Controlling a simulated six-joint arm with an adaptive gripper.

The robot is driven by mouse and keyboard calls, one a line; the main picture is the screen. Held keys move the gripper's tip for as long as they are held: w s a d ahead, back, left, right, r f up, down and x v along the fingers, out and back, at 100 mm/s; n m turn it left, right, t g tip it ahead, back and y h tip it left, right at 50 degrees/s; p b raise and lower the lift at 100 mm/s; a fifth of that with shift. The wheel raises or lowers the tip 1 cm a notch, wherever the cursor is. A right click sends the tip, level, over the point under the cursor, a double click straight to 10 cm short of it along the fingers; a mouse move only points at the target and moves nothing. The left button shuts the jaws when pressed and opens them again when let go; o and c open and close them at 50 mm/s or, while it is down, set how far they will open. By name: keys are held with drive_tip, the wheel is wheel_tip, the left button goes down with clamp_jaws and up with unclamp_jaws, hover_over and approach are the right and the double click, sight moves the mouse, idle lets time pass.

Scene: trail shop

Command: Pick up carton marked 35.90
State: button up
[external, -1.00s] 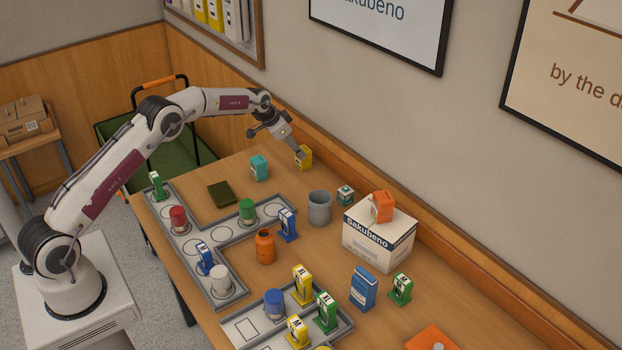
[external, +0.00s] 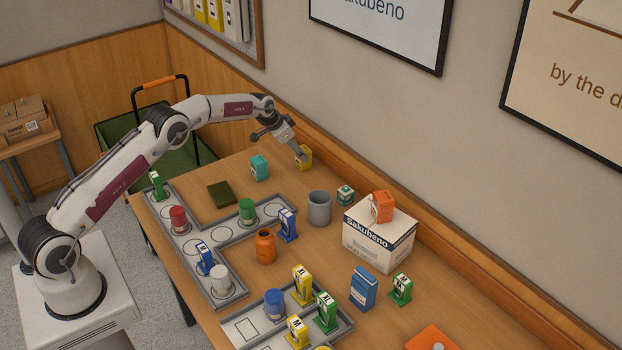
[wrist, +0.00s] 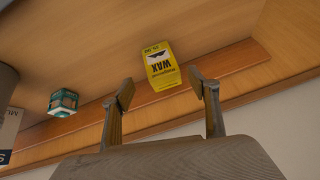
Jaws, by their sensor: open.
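A yellow carton (external: 306,156) stands at the far end of the table by the wall. In the wrist view the same yellow carton (wrist: 163,66) shows the word WAX; its small price figures are too blurred to read surely. My gripper (external: 301,158) is at this carton in the external view and partly covers it. In the wrist view my gripper (wrist: 161,84) is open, with the carton just beyond and between its fingertips, not clasped. Other cartons are teal (external: 259,168), orange (external: 382,207) and blue (external: 363,288); I cannot read a price on them.
A wooden ledge (wrist: 240,70) runs along the wall close behind the yellow carton. A small teal box (wrist: 63,102) stands to its left in the wrist view. A grey cup (external: 319,208) and white Sakubeno box (external: 378,241) stand nearer. Grey trays (external: 187,246) hold several pieces.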

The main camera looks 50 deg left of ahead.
drive_tip(key=shift+w+a+f, duration=0.2)
drive_tip(key=shift+w+f, duration=0.05)
drive_tip(key=shift+f, duration=0.25)
drive_tip(key=shift+w+a+f, duration=0.15)
drive_tip(key=shift+w+f, duration=0.1)
drive_tip(key=shift+f, duration=0.2)
drive_tip(key=shift+x, duration=1.05)
drive_tip(key=c, duration=1.4)
